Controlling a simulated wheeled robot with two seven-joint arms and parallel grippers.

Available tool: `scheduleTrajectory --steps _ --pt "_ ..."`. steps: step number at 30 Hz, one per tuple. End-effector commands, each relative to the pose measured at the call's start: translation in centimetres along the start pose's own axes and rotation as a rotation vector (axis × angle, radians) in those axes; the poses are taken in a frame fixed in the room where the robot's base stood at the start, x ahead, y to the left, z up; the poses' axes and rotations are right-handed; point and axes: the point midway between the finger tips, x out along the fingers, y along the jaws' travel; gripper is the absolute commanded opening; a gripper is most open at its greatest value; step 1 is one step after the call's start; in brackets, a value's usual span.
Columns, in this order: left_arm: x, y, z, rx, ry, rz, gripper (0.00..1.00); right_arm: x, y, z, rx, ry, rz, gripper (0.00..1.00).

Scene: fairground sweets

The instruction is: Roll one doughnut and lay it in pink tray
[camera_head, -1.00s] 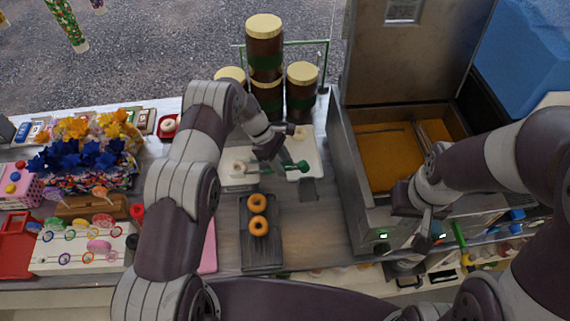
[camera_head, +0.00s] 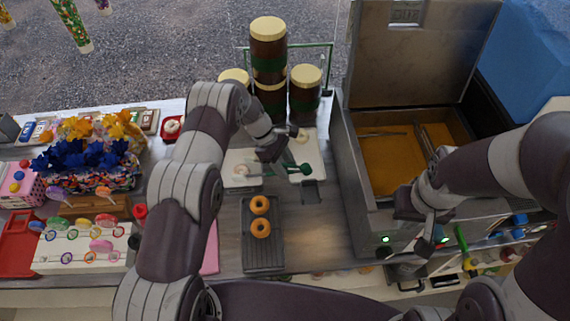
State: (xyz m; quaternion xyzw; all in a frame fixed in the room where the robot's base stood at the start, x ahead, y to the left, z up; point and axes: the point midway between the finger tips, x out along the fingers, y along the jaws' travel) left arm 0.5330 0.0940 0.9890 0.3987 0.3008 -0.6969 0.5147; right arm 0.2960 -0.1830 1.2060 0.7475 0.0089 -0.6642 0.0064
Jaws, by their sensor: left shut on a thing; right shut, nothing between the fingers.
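Two golden doughnuts (camera_head: 260,216) lie on a dark slotted tray (camera_head: 264,260) in the middle of the counter. A pink tray (camera_head: 211,252) shows only as a strip beside my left arm, which hides the rest. My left gripper (camera_head: 277,160) points down over two pale trays behind the doughnuts and is shut on a green-ended tool (camera_head: 297,168); its grip is partly hidden. A small pale ring-like shape (camera_head: 241,169) lies in the left pale tray (camera_head: 232,183); I cannot tell clearly what it is. My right gripper (camera_head: 425,245) is shut and empty in front of the fryer.
The fryer (camera_head: 348,190) with orange oil and a raised lid stands at the right. Brown jars (camera_head: 305,95) with cream lids stand behind the pale trays. Lollipops (camera_head: 90,235) and sweets fill the left. Bare counter (camera_head: 318,235) lies between the dark tray and the fryer.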

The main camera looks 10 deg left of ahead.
Motion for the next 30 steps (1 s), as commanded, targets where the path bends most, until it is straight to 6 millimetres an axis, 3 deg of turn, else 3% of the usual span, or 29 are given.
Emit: scheduleTrajectory --steps 18,30 --pt "-8.5 -0.1 4.9 0.000 0.000 0.001 0.37 -6.0 0.0 -0.7 0.000 0.000 0.000 0.00" --pt "-8.6 -0.1 5.0 0.001 0.000 0.000 0.37 -5.9 0.0 -0.7 0.000 0.000 0.000 0.00"
